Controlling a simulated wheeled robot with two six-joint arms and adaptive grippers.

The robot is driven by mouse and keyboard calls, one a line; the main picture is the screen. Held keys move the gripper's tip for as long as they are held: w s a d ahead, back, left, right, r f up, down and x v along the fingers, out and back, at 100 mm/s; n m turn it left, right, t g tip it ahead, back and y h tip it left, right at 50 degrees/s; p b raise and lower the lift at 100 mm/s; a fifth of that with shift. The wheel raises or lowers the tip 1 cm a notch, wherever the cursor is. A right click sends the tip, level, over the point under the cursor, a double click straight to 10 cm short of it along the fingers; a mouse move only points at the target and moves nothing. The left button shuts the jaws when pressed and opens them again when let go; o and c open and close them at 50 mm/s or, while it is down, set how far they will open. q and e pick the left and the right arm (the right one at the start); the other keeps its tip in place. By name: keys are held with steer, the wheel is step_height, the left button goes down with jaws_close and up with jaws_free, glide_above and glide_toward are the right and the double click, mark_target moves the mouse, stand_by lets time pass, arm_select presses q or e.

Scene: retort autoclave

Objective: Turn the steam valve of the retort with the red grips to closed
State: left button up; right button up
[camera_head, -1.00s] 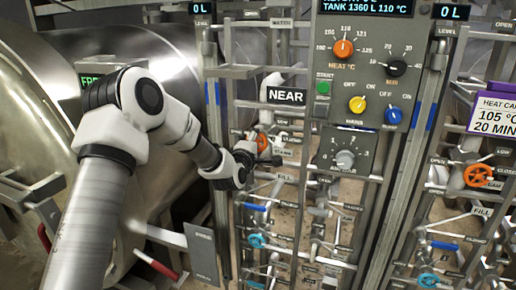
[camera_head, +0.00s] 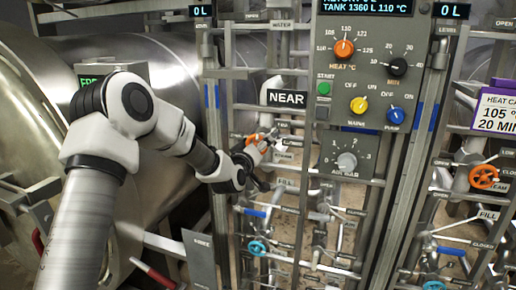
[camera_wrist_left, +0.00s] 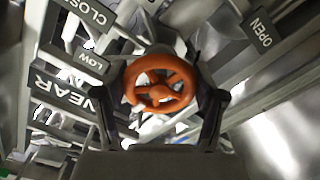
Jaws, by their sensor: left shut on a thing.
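OPEN (camera_wrist_left: 262,33) and CLOSED (camera_wrist_left: 88,13) labels show on either side. The retort (camera_head: 160,60) at the left has red grips (camera_head: 155,277) on its bars. My right gripper is not in view.
A control panel (camera_head: 369,80) with knobs stands right of the NEAR sign (camera_head: 286,98). A second orange wheel (camera_head: 484,177) is on the right rack. A blue wheel (camera_head: 257,248) and several levers and pipes crowd the rack below my gripper.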

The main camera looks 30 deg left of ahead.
arm_select(q)
steer(key=m, duration=0.4)
steer(key=shift+m, duration=0.4)
steer(key=m, duration=0.3)
steer(key=shift+a+m, duration=0.1)
steer(key=shift+m, duration=0.2)
steer(key=m+p, duration=0.1)
steer(key=m, duration=0.3)
steer(key=shift+a+m+p, duration=0.1)
steer(key=shift+m+p, duration=0.6)
steer(key=shift+m, duration=1.5)
steer(key=o, duration=1.1)
steer(key=shift+o, duration=0.2)
steer(key=shift+s, duration=0.1)
steer(key=v, duration=1.1)
steer(key=shift+s, duration=0.4)
